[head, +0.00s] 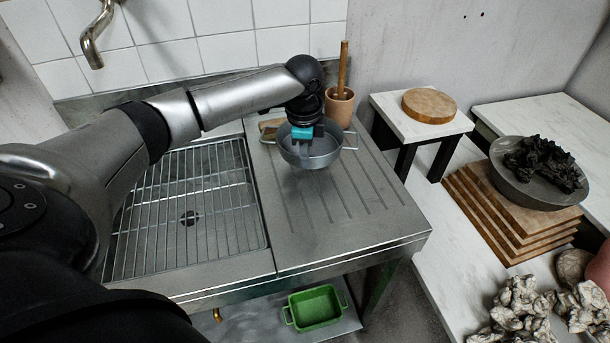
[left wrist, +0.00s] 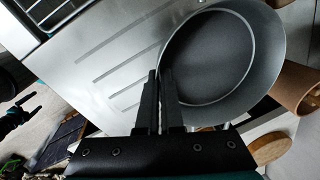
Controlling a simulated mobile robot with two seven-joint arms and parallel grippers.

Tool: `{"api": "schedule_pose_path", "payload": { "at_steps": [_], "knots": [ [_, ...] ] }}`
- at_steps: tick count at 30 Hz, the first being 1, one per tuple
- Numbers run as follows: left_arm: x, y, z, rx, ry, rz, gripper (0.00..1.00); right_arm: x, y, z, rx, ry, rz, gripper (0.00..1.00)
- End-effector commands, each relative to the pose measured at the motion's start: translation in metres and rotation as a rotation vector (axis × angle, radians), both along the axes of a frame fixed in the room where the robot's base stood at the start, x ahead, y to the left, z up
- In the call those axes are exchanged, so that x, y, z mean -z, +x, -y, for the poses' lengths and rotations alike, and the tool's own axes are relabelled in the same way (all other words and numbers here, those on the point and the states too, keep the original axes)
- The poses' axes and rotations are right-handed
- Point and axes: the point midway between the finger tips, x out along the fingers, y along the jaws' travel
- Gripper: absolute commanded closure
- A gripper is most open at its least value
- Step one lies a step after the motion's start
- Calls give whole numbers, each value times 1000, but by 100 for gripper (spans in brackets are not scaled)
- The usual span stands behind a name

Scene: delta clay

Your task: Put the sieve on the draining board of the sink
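The sieve (head: 322,158) is a round grey metal bowl with thin loop handles, over the back of the grooved draining board (head: 345,215) on the sink's right side. In the left wrist view, the two dark fingers (left wrist: 160,92) are close together, shut on the rim of the sieve (left wrist: 215,60). The sieve looks about level and empty. I cannot tell whether its base touches the board. My right gripper is not in view.
A brown pot with a wooden pestle (head: 340,105) stands close behind the sieve. A wire rack (head: 190,215) covers the basin to the left. A small white table with a round board (head: 430,105) stands to the right. The draining board's front is clear.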

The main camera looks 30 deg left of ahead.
Motion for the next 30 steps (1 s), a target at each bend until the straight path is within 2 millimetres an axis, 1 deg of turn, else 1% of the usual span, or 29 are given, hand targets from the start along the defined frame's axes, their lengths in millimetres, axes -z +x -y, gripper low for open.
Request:
{"api": "schedule_pose_path", "payload": {
  "at_steps": [6, 9, 12, 19, 23, 24, 30],
  "knots": [
    [37, 0, 0, -1, 1, -2, 100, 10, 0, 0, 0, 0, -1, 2],
    [51, 0, 0, -1, 1, 0, 100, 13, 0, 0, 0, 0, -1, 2],
    [56, 0, 0, 0, 0, 1, 100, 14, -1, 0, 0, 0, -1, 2],
    [55, 0, 0, 0, 1, 2, 100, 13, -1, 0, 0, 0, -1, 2],
    [58, 0, 0, 0, 0, 1, 100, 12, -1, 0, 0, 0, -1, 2],
    [58, 0, 0, 0, 0, 0, 95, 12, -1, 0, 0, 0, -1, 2],
    [58, 0, 0, 0, 1, 0, 72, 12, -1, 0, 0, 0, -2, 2]
  ]
}}
